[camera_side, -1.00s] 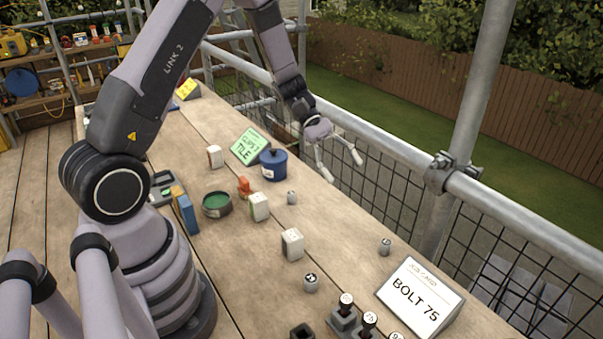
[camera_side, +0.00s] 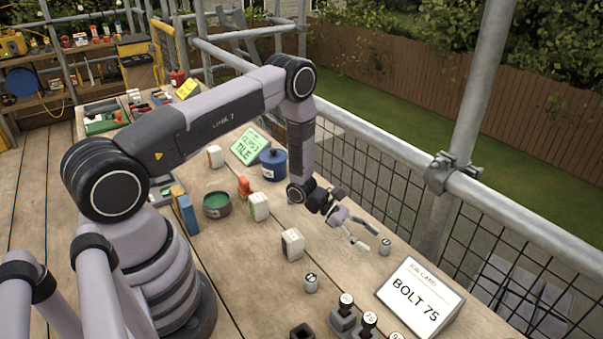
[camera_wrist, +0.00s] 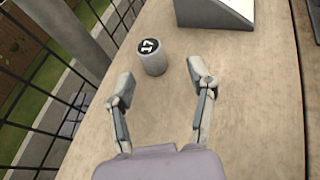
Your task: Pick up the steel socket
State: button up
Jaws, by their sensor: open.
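A small grey steel socket (camera_wrist: 153,62) stands upright on the bench in the wrist view, with a dark top marked 17. It lies just beyond my fingertips, between their lines and nearer the left finger. My gripper (camera_wrist: 160,85) is open and empty, with bare wood between its fingers. In the side view my gripper (camera_side: 364,240) is low over the bench, just left of a small grey socket (camera_side: 385,246) near the bench's rail-side edge. Another small grey socket (camera_side: 311,283) stands nearer the camera, with a dark mark on top.
A job card reading BOLT 75 (camera_side: 419,299) stands just right of the sockets. A white box (camera_side: 292,244) and a blue pot (camera_side: 273,164) stand left of my gripper. A mesh guardrail (camera_side: 400,200) runs along the bench edge.

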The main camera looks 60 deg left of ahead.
aim_at(388, 254)
jog(key=x, duration=0.5)
jog(key=shift+w+d+r, duration=0.2)
jog(key=shift+w+d, duration=0.1)
jog(key=shift+w, duration=0.2)
jog(key=shift+c, duration=0.2)
grip_shut()
